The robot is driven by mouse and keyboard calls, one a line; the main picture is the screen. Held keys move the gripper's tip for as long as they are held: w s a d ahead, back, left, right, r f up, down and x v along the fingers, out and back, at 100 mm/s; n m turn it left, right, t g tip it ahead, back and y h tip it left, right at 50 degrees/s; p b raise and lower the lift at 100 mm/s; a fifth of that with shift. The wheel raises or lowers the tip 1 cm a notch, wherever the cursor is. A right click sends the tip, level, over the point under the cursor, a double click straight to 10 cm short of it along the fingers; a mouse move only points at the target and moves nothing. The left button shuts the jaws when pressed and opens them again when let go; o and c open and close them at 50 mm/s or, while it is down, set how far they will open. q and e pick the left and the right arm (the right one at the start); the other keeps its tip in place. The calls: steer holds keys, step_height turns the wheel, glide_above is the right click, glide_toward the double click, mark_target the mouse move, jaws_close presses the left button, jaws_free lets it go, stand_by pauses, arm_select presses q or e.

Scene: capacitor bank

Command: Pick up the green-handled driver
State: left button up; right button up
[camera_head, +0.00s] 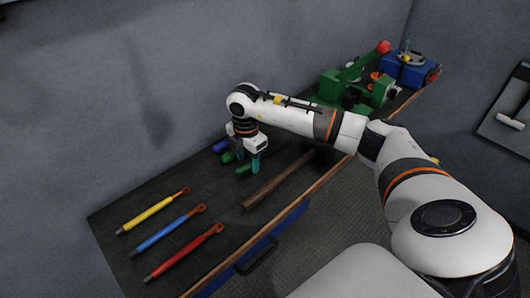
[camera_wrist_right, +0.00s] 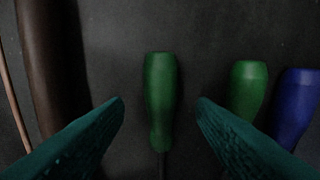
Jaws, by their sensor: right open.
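In the right wrist view a green-handled driver (camera_wrist_right: 160,95) lies between my fingertips, its thin shaft running down out of the picture. A second green handle (camera_wrist_right: 246,88) lies to the right of it. In the head view green handles show under and beside the gripper, one at its lower left (camera_head: 243,169). My right gripper (camera_head: 247,160) is over the bench with its teal fingers pointing down. In the wrist view its fingers (camera_wrist_right: 160,112) are open, one on each side of the first handle with a gap. My left gripper is not in view.
A blue handle (camera_wrist_right: 297,105) lies right of the green ones. A brown wooden handle (camera_head: 278,180) lies on the other side. Yellow (camera_head: 153,212), blue (camera_head: 170,230) and red (camera_head: 185,252) tools lie on the dark bench (camera_head: 120,215). A green machine (camera_head: 350,85) stands farther along.

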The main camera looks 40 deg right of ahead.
steer(key=shift+f, duration=1)
jaws_close()
